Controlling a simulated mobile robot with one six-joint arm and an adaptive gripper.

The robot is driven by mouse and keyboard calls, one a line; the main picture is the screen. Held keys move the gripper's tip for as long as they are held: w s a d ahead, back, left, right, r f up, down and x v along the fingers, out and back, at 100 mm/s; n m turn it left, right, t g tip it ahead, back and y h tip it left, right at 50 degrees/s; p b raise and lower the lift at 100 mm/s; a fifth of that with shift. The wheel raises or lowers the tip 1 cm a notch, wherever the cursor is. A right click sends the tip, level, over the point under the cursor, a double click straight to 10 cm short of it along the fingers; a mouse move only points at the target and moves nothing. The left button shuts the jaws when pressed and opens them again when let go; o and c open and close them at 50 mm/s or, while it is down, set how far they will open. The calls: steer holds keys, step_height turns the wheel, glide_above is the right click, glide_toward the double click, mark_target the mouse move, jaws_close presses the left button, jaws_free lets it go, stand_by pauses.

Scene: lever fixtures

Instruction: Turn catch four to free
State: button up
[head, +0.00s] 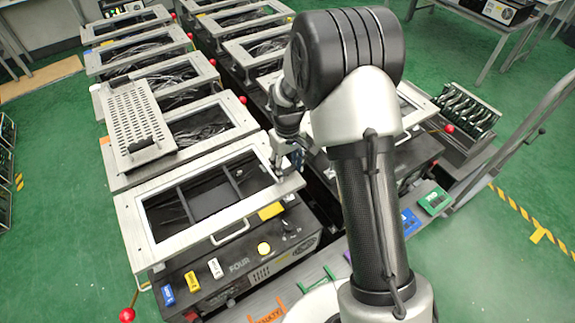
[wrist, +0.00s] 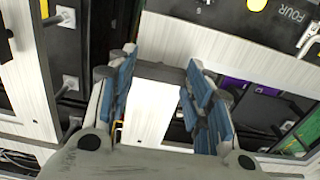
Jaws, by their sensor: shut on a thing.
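The unit marked FOUR (head: 238,266) stands in front, with a black front panel and a pale rectangular frame (head: 205,235) on top. Its FOUR lettering shows tilted in the wrist view (wrist: 291,14). I cannot tell whether this block is catch four; no catch is clearly readable.
A red-knobbed lever (head: 127,314) sticks out at the unit's front left. A yellow button (head: 264,248) and a wire handle (head: 230,232) are on its front. Similar framed units stand in rows behind. A perforated plate (head: 135,120) lies on one.

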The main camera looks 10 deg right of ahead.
mark_target(288, 169)
steer(key=o, duration=1)
steer(key=shift+o, duration=0.2)
steer(key=shift+r, duration=0.15)
step_height(288, 169, up, 12)
